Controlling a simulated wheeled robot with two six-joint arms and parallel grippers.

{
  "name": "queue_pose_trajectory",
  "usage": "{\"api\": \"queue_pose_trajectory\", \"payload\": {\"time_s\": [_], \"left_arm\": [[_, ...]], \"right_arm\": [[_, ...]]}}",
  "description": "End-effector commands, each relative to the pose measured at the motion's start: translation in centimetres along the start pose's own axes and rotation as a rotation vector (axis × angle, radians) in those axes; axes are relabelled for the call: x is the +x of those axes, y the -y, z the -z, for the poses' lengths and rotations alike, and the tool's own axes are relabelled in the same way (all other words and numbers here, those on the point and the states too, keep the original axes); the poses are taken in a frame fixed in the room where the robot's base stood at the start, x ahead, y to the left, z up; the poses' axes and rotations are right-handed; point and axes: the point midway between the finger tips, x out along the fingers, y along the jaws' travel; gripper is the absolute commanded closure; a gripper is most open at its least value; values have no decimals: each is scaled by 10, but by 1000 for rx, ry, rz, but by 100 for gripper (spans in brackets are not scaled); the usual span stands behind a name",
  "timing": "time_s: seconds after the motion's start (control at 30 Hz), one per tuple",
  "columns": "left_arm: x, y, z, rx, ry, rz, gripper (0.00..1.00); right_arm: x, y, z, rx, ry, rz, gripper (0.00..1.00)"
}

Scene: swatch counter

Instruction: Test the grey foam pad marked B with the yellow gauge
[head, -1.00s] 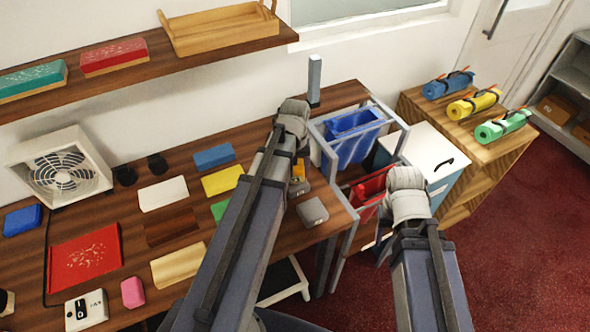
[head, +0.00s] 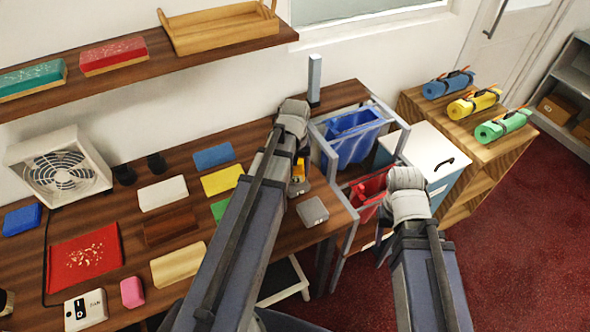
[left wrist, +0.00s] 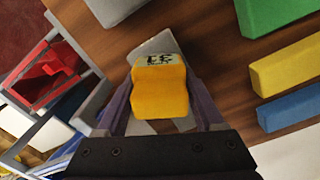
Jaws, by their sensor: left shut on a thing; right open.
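The yellow gauge (left wrist: 160,92) is held between the fingers of my left gripper (left wrist: 163,108); its pale face carries dark marks too small to read. It also shows beside my arm in the head view (head: 299,171). A grey foam pad (left wrist: 153,44) lies beneath the gauge, partly hidden by it; I cannot tell whether they touch. A second grey pad (head: 312,211) lies nearer the counter's front edge, and its edge shows in the left wrist view (left wrist: 112,8). No letter is readable on either pad. My right gripper (head: 406,190) is open beside the red bin, its fingertips mostly hidden.
Blue (head: 214,156), yellow (head: 222,179) and green pads lie left of my left arm, the green one partly covered. A metal frame holds a blue bin (head: 352,143) and a red bin (head: 369,188) on the right. A grey post (head: 314,78) stands behind.

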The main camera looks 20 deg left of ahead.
Motion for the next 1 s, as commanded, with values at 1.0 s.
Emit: {"api": "queue_pose_trajectory", "payload": {"time_s": [1.0], "left_arm": [[7, 0, 0, 0, 0, 0, 75]], "right_arm": [[7, 1, 0, 0, 0, 0, 50]]}}
